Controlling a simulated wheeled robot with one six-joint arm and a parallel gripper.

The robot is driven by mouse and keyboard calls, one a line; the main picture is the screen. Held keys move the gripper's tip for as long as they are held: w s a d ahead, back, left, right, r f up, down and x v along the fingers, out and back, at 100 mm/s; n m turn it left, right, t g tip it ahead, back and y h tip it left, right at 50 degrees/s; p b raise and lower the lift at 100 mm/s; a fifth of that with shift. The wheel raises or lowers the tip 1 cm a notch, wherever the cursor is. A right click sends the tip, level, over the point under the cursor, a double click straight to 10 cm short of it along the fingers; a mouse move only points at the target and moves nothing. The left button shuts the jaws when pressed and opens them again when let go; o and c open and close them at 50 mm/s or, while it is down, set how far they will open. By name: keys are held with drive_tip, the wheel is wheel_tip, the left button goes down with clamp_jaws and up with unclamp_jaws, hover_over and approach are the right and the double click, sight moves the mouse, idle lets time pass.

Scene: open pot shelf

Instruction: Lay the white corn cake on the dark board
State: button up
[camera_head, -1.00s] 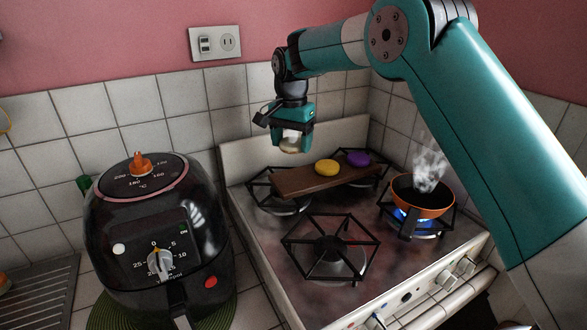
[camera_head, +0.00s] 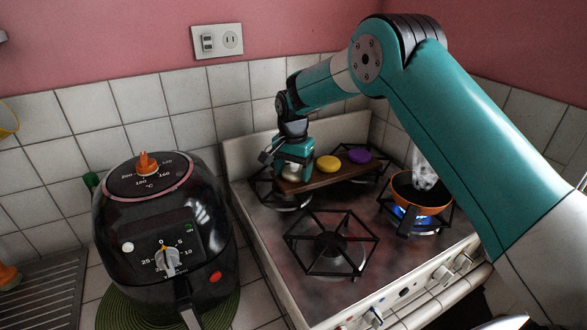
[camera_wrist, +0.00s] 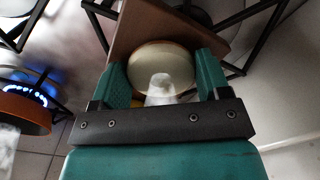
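The white corn cake (camera_head: 290,170) is between the fingers of my gripper (camera_head: 292,163), at the left end of the dark board (camera_head: 318,181). In the wrist view the pale round cake (camera_wrist: 163,62) fills the space between the two teal fingers (camera_wrist: 163,75), which appear to be against its sides. The brown board (camera_wrist: 142,28) shows behind the cake. The cake is at or just above the board's surface; I cannot tell if it touches. The board lies across the rear burners.
A yellow cake (camera_head: 327,163) and a purple cake (camera_head: 359,156) sit on the board to the right of my gripper. A steaming orange pan (camera_head: 421,203) stands on a lit burner at right. The front burner (camera_head: 331,244) is empty. A black air fryer (camera_head: 160,235) stands left.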

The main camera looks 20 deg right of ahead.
sight(293, 171)
drive_tip(key=o, duration=0.4)
wheel_tip(293, 171, up, 12)
drive_tip(key=b, duration=0.3)
drive_tip(key=s+a+r+n+y, duration=0.1)
drive_tip(key=s+r+n, duration=0.25)
drive_tip(key=s, duration=0.35)
drive_tip(key=s+a+r+n, duration=0.15)
drive_tip(key=s+n, duration=0.25)
drive_tip(key=s, duration=0.4)
drive_tip(key=s+f+n+y, duration=0.1)
drive_tip(key=s+n, duration=0.1)
drive_tip(key=s, duration=0.6)
drive_tip(key=s+n+y, duration=0.1)
drive_tip(key=s+n, duration=0.2)
drive_tip(key=s, duration=0.5)
drive_tip(key=s+f+n+y, duration=0.1)
drive_tip(key=s+n, duration=0.2)
drive_tip(key=s, duration=0.5)
drive_tip(key=shift+s+a+f, duration=0.2)
drive_tip(key=shift+a+f, duration=0.1)
